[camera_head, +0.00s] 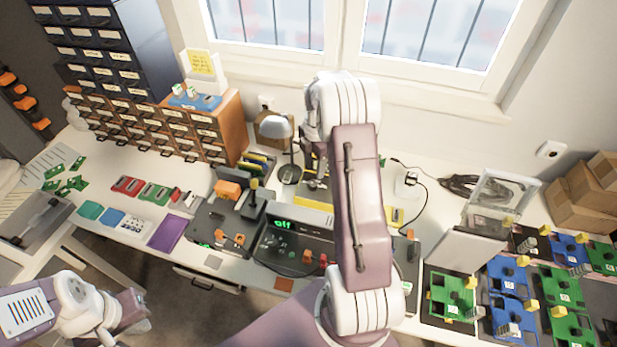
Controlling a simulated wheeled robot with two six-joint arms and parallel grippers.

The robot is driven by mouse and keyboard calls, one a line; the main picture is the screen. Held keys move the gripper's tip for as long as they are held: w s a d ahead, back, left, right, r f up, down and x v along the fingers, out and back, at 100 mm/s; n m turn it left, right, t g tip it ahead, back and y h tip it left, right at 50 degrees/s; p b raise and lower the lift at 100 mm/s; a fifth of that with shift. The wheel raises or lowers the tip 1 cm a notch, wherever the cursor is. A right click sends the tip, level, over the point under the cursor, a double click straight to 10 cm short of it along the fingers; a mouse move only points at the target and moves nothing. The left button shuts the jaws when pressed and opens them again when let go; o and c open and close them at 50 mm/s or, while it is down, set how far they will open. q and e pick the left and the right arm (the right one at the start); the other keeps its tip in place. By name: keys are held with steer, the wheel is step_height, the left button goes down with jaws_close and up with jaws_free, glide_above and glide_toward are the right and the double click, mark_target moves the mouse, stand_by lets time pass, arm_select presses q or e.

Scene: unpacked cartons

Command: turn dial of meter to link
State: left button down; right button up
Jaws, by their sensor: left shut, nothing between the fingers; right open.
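The meter (292,244) is a dark box with a lit green display on the bench, left of my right arm. The display text is small and looks like "off". Its dial cannot be made out, and my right arm covers the area at its right. My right gripper (314,178) hangs below the raised wrist, behind the meter and partly hidden by the arm; it is open and apart from the meter. My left gripper (133,312) is low at the left, in front of the bench, shut and empty, far from the meter.
A desk lamp (276,127) and a wooden drawer cabinet (222,128) stand behind. An orange-topped device (228,189) is left of the meter. Green and blue boards (507,277) fill the right side, beside a grey panel (463,252). A purple mat (167,232) lies left.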

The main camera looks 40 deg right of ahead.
mark_target(313, 184)
step_height(313, 184, down, 9)
steer(key=shift+w+d+p, duration=0.1)
steer(key=shift+w+p, duration=0.05)
steer(key=shift+p, duration=0.2)
jaws_close()
